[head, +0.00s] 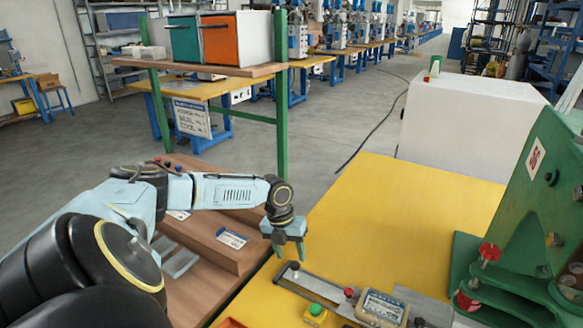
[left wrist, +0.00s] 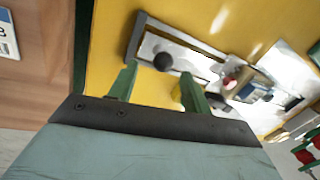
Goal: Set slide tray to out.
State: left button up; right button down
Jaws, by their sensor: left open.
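The slide tray (head: 320,284) is a long grey metal piece with dark edges on the yellow table. A black knob (head: 295,265) stands at its end nearest my gripper. My left gripper (head: 289,254) has green fingers and is open just above this knob. In the left wrist view the black knob (left wrist: 163,62) shows between the fingertips of my left gripper (left wrist: 158,74), with nothing gripped. The slide tray also shows there (left wrist: 195,42). I cannot tell whether the fingers touch the knob. My right gripper is not in view.
A green press (head: 540,200) stands on the right of the yellow table (head: 400,210). A small device with a display (head: 383,308) and a yellow box with a green button (head: 315,312) are near the tray. A wooden bench (head: 215,262) adjoins on the left. The table's back is clear.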

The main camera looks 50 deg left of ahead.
pick_arm(q)
notch_tip(320, 180, up, 10)
jog(key=s+a, duration=0.1)
jog(key=shift+a+f+p, duration=0.15)
jog(key=shift+a+p, duration=0.15)
jog(key=shift+p, duration=0.15)
